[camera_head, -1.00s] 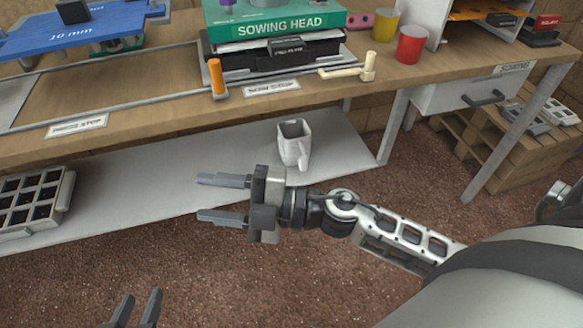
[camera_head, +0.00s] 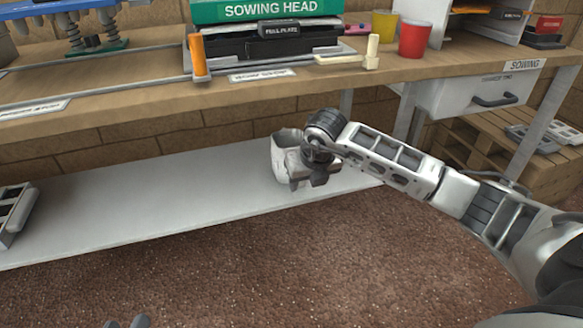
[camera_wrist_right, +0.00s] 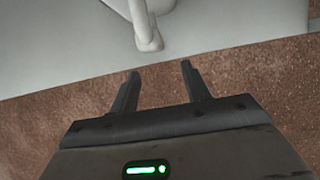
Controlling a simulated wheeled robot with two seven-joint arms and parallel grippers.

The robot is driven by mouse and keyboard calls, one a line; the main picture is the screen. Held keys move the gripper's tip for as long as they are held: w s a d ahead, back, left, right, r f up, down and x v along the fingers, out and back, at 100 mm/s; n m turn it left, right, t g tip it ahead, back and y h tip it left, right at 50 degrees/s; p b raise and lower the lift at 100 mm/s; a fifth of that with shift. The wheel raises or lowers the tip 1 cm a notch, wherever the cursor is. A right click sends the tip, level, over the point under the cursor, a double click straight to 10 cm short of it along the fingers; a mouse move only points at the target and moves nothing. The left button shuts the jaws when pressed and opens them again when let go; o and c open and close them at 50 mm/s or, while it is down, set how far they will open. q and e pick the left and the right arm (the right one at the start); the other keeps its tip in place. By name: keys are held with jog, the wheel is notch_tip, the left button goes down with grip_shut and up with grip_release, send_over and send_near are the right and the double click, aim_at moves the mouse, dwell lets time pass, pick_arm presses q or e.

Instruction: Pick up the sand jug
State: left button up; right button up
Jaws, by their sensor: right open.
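The pale grey sand jug (camera_head: 283,142) stands upright on the low white shelf under the bench, partly hidden by my right wrist in the head view. Its handle (camera_wrist_right: 148,38) shows at the top of the right wrist view, and the rest is cut off. My right gripper (camera_wrist_right: 158,72) is open and empty. Its fingers point toward the handle with a gap before it. In the head view the right gripper (camera_head: 314,178) is just in front of the jug, its fingers hard to make out.
The low shelf (camera_head: 140,195) is clear left of the jug, with a grey tray (camera_head: 15,212) at its far left. The wooden bench (camera_head: 150,100) overhangs it. A bench leg (camera_head: 404,108) stands to the right. Red (camera_head: 414,40) and yellow (camera_head: 384,22) cups are above.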

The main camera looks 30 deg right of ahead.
jog(key=shift+w+d, duration=0.25)
jog(key=shift+w, duration=0.85)
jog(key=shift+w+d+f+b, duration=0.1)
jog(key=shift+w+d+b, duration=0.1)
jog(key=shift+w+b, duration=0.7)
jog(key=shift+w+d+f, duration=0.15)
jog(key=shift+w+f, duration=0.65)
jog(key=shift+f, duration=0.2)
jog(key=shift+w+f+b, duration=0.1)
jog(key=shift+f+b, duration=0.15)
jog(key=shift+b, duration=0.05)
jog(key=shift+w+d, duration=0.1)
pick_arm(q)
jog(key=shift+d+r+n+t+h, duration=0.3)
jog(key=shift+r+n+h, duration=0.1)
jog(key=shift+r+h, duration=0.1)
pick_arm(e)
grip_shut()
